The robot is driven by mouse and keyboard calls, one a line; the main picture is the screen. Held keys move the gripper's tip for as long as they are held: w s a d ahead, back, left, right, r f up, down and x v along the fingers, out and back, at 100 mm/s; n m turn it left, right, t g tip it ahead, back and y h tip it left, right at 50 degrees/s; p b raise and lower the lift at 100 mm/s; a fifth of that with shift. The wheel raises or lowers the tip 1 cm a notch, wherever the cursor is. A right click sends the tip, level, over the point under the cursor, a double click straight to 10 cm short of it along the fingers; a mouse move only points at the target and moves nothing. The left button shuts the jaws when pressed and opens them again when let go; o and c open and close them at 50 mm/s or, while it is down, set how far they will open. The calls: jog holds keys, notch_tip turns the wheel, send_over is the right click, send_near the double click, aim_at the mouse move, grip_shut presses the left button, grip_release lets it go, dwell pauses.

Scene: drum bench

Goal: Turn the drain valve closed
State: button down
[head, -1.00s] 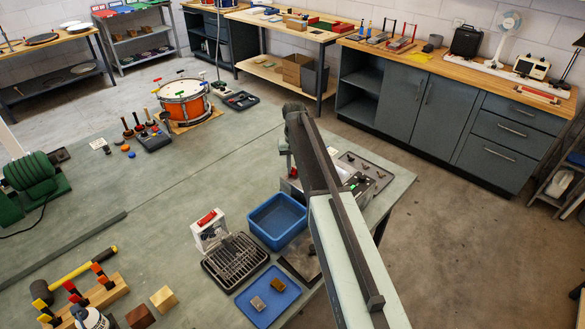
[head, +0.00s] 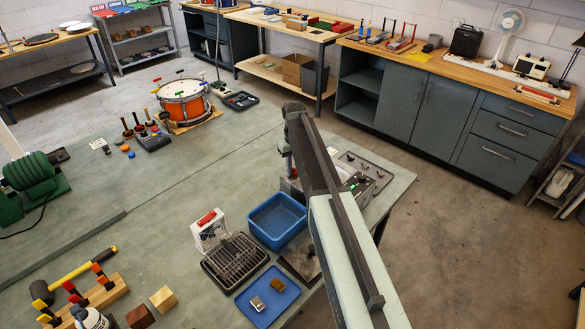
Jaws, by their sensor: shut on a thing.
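My arm reaches from the lower right to the far right corner of the green bench and bends down there. Only a small part of my gripper (head: 286,161) shows, left of my forearm, low over a grey metal unit (head: 291,186). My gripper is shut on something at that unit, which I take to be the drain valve. The fingertips and the valve are hidden behind my arm, so I cannot tell how far the valve is turned.
A blue bin (head: 276,220), a wire rack (head: 235,261) and a blue tray (head: 267,297) with two small blocks stand left of my arm. A grey tray (head: 365,170) with small parts lies right of it. An orange drum (head: 184,103) stands farther back.

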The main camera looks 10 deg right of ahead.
aim_at(294, 168)
jog(key=c, duration=1.2)
grip_release()
notch_tip(294, 168, up, 8)
jog(key=p, duration=0.8)
jog(key=shift+f, duration=0.1)
